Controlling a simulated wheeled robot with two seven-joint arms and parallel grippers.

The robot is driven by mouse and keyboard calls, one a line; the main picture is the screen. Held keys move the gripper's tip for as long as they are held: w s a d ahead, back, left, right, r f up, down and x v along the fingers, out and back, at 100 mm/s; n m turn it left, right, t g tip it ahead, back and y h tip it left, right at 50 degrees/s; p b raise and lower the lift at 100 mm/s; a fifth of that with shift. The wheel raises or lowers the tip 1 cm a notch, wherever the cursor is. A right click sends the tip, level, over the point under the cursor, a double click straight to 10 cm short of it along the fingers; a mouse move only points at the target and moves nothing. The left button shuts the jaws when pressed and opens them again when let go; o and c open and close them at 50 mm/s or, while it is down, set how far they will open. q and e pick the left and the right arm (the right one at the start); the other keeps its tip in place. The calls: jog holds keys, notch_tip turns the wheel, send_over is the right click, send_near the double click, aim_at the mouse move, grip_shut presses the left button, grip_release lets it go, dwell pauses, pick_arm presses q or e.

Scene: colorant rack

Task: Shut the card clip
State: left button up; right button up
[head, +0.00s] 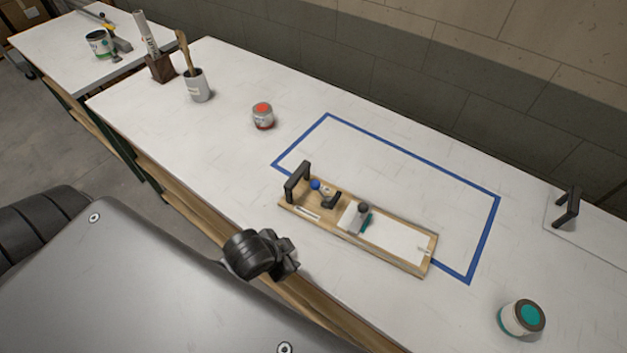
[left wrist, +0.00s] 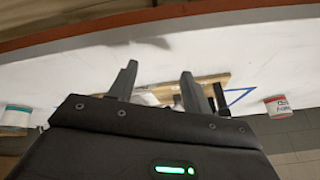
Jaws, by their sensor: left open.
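A wooden board (head: 350,232) lies on the white bench, partly over the front line of a blue taped rectangle. It carries a black upright handle (head: 298,181), a blue knob (head: 315,185), a small black bracket (head: 331,200), a grey block with a dark round top and teal part (head: 355,216), and a white card (head: 400,240). A small pale fitting (head: 424,252) sits at its right end; I cannot tell which part is the card clip. My left gripper (head: 288,262) is in front of the board, apart from it. Its fingers (left wrist: 157,88) are open and empty.
A red-topped can (head: 263,116) stands behind left, and a teal-topped can (head: 522,317) front right. A brush cup (head: 198,86) and dark holder (head: 161,67) stand far left. A black handle (head: 567,207) stands at right. The taped area behind the board is clear.

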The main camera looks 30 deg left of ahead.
pick_arm(q)
jog(key=w+d+r+m+t+h, duration=0.2)
jog(key=w+d+r+m+h, duration=0.15)
jog(key=w+d+m, duration=0.45)
jog(key=w+d+r+m+t+h, duration=0.2)
jog(key=w+d+r+m, duration=0.4)
jog(key=m, duration=0.5)
jog(key=m+g+y, duration=0.2)
jog(key=m+g, duration=0.6)
jog(key=m, duration=1.9)
send_near(313, 181)
jog(key=f, duration=0.1)
jog(key=p+x, duration=0.4)
jog(key=x, duration=0.5)
jog(key=shift+d+f, duration=0.15)
jog(key=shift+d, duration=0.15)
jog(key=shift+d+f, duration=0.1)
jog(key=shift+f, duration=0.4)
